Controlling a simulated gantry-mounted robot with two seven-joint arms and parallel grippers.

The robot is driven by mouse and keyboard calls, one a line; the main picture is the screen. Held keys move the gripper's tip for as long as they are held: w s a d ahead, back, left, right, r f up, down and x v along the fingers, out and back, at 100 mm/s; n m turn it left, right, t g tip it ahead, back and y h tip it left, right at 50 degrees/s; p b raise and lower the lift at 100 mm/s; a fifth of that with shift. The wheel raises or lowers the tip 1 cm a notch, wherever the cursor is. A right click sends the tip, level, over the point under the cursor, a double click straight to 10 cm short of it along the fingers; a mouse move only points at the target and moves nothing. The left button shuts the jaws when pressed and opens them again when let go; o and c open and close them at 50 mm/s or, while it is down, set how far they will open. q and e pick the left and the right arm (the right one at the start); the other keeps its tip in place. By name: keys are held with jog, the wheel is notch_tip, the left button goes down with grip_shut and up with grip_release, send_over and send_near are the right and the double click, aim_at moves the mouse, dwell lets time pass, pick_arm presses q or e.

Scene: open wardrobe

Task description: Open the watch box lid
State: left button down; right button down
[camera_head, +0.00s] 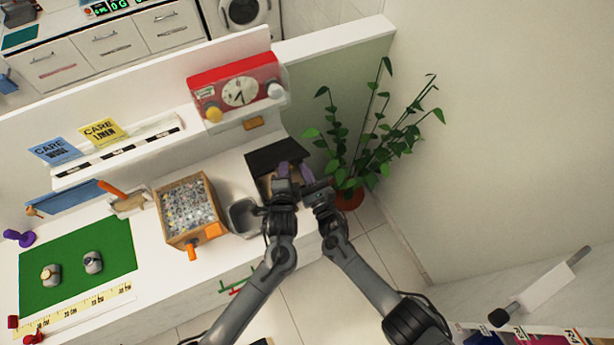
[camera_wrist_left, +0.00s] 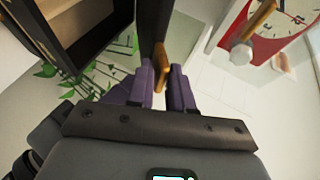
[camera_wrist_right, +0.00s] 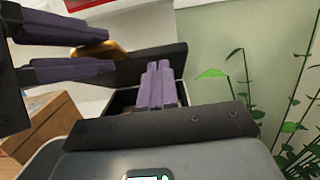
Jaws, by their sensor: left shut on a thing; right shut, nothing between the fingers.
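The black watch box (camera_head: 252,180) stands at the right end of the white counter, and its tan inside shows. Its black lid (camera_head: 272,155) is raised at an angle; the lid edge also shows in the left wrist view (camera_wrist_left: 152,25). A gold tab (camera_wrist_left: 162,66) sits on the lid edge. My left gripper (camera_wrist_left: 165,75) is shut on this tab, one purple finger on each side. The tab and lid (camera_wrist_right: 150,62) also show in the right wrist view. My right gripper (camera_wrist_right: 158,70) is shut and empty, its fingers together in front of the open box.
A potted plant (camera_head: 350,195) stands close right of the box. A grey tray (camera_head: 243,217) and a wooden crate (camera_head: 160,215) of small pieces stand to the left. A red clock box (camera_head: 235,85) sits on the ledge behind. Open floor lies in front of the counter.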

pick_arm(q)
jog(key=shift+w+a+r, duration=0.1)
jog(key=shift+a, duration=0.05)
pick_arm(e)
jog(key=shift+r, duration=0.1)
jog(key=shift+w+a+r, duration=0.15)
jog(key=shift+w+r, duration=0.2)
jog(key=shift+r, duration=0.2)
jog(key=shift+w+a+r, duration=0.15)
jog(key=shift+w+r, duration=0.15)
jog(key=shift+r, duration=0.2)
pick_arm(q)
jog(key=c, duration=1.4)
grip_release()
jog(key=shift+f, duration=0.2)
jog(key=shift+c, duration=0.2)
jog(key=shift+o, duration=1.2)
pick_arm(e)
jog(key=shift+w+a+r, duration=0.1)
jog(key=shift+w+r, duration=0.05)
pick_arm(q)
jog(key=shift+s, duration=0.25)
